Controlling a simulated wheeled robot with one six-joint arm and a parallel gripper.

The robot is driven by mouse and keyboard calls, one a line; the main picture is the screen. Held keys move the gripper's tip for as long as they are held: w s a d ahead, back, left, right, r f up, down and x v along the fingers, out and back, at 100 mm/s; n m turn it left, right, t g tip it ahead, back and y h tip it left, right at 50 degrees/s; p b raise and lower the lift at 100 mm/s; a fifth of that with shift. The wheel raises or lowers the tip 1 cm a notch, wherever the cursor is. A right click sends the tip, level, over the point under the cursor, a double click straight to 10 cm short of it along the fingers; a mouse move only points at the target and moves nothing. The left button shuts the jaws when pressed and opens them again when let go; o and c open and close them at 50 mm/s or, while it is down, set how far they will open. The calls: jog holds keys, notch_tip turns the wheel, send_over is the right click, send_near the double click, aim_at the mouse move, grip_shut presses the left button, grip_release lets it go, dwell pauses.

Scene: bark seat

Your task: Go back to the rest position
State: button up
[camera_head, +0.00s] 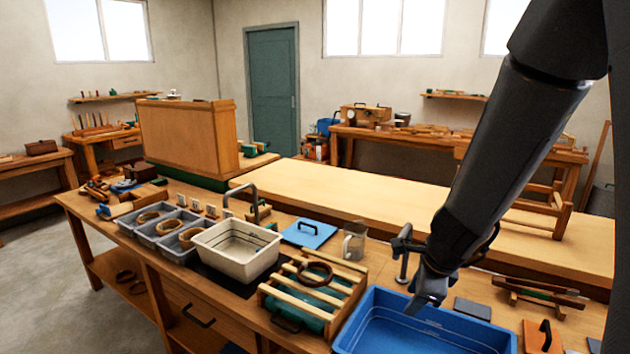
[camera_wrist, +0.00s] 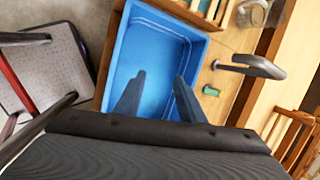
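My gripper (camera_head: 428,296) hangs from the arm over the far side of a blue tub (camera_head: 400,335) at the front of the bench, pointing down. In the wrist view my gripper (camera_wrist: 159,78) shows two dark fingers apart with nothing between them. The blue tub (camera_wrist: 150,45) lies beyond the fingertips there, and its visible floor looks empty. In the head view the lower part of the tub is cut off by the frame edge.
A slatted rack (camera_head: 345,290) with a brown ring (camera_head: 315,274), a cream basin (camera_head: 240,265) and grey bins (camera_head: 145,240) with rings line the bench leftwards. A blue lidded board (camera_head: 310,240) lies behind.

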jog(key=s+a+r+n+g, duration=0.2)
jog(key=s+n, duration=1.1)
jog(key=n, duration=0.9)
jog(key=shift+s+a+g+h+b, duration=0.4)
jog(key=shift+a+g+b, duration=0.05)
jog(key=shift+g, duration=0.15)
jog(key=shift+c, duration=0.6)
